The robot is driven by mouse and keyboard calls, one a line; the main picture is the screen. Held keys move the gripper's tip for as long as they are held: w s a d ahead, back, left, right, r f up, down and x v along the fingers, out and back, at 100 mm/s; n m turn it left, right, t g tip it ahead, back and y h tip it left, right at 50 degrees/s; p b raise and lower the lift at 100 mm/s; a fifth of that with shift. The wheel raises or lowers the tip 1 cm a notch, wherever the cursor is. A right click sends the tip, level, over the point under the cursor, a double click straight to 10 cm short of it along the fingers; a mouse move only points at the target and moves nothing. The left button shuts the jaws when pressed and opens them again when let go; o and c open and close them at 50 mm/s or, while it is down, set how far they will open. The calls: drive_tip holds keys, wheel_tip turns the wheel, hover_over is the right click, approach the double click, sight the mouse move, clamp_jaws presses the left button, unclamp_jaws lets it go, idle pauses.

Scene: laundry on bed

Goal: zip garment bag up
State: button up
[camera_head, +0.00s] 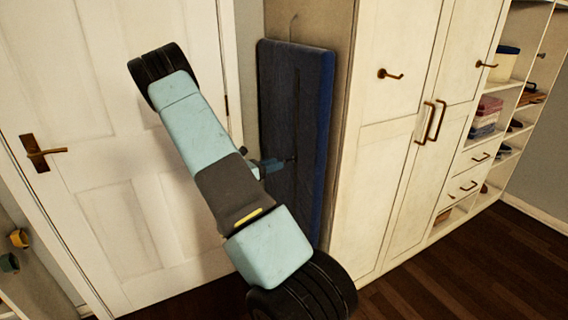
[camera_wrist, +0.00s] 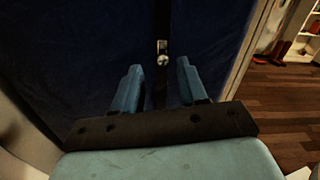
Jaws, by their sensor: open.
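The garment bag (camera_head: 312,95) is dark blue and hangs upright on a hook at the side of the white wardrobe. A dark zip line runs down its front. In the wrist view the bag (camera_wrist: 90,45) fills most of the background, and a small metallic zip pull (camera_wrist: 163,55) sits on the dark zip strip. My gripper (camera_wrist: 160,80) is open, with its two blue fingers on either side of the strip and the pull just beyond and between the tips. In the head view my gripper (camera_head: 278,164) is at the bag's front, partly hidden by my arm. Contact cannot be told.
A white door (camera_head: 150,220) with a brass handle is on the left. The white wardrobe (camera_head: 385,160) stands close to the bag's right, with open shelves (camera_head: 500,90) farther right. Dark wooden floor (camera_head: 480,260) is clear at the lower right.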

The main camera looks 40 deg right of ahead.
sight(287, 161)
drive_tip(key=shift+x, duration=2.9)
drive_tip(key=shift+c, duration=0.3)
clamp_jaws()
drive_tip(key=shift+w+r, duration=0.1)
